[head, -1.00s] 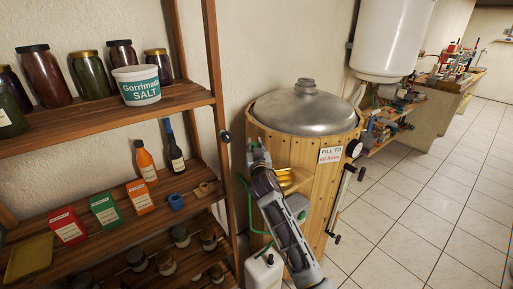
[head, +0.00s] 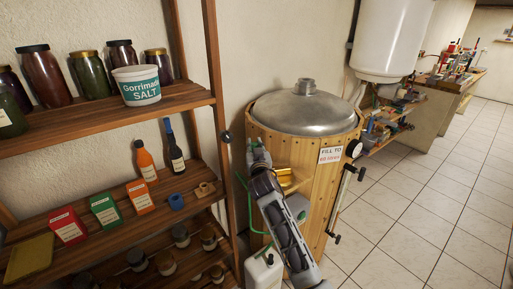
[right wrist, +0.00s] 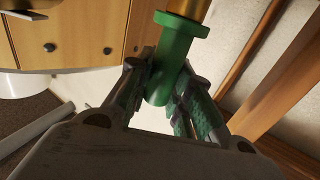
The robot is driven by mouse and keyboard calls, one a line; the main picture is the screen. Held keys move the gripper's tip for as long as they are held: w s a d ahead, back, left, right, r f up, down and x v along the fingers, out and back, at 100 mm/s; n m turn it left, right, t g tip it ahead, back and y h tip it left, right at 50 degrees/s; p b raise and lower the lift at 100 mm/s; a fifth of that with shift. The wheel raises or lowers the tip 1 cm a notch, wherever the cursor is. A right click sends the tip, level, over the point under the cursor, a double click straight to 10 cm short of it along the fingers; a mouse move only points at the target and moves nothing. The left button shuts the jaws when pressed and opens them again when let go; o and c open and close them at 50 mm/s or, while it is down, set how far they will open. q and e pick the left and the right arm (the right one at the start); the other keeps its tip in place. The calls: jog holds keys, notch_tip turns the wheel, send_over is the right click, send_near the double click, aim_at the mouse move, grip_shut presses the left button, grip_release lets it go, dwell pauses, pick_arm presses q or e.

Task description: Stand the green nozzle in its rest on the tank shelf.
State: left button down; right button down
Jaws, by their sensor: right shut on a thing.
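My right gripper (head: 256,148) is in front of the left side of the wooden-clad tank (head: 328,195). In the right wrist view its padded fingers (right wrist: 166,95) are shut on the green nozzle (right wrist: 178,48), a green tube with a wide collar. A brass-coloured part (right wrist: 190,8) shows beyond the collar, cut off by the frame edge. In the head view the nozzle cannot be made out; a green hose (head: 250,212) hangs beside the arm. A small yellow-brown shelf (head: 290,181) sticks out of the tank, partly behind my arm. I cannot make out the rest. My left gripper is out of view.
A wooden rack (head: 100,125) with jars, bottles and boxes stands close on the left. A white jug (head: 263,272) stands low by the tank. A valve handle (head: 345,200) sticks out on the tank's right. The tiled floor (head: 430,210) at right is clear.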

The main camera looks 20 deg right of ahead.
jog(key=shift+f+b, duration=0.7)
jog(key=shift+f, duration=0.25)
dwell(0.8)
jog(key=shift+r+p, duration=0.7)
jog(key=shift+r, duration=0.25)
jog(key=shift+s+f+b, duration=0.1)
jog(key=shift+f+b, duration=0.95)
jog(key=shift+f, duration=0.4)
dwell(1.3)
jog(key=c, duration=1.2)
grip_release()
jog(key=s+a, duration=0.1)
jog(key=s, duration=0.6)
jog(key=shift+s, duration=0.2)
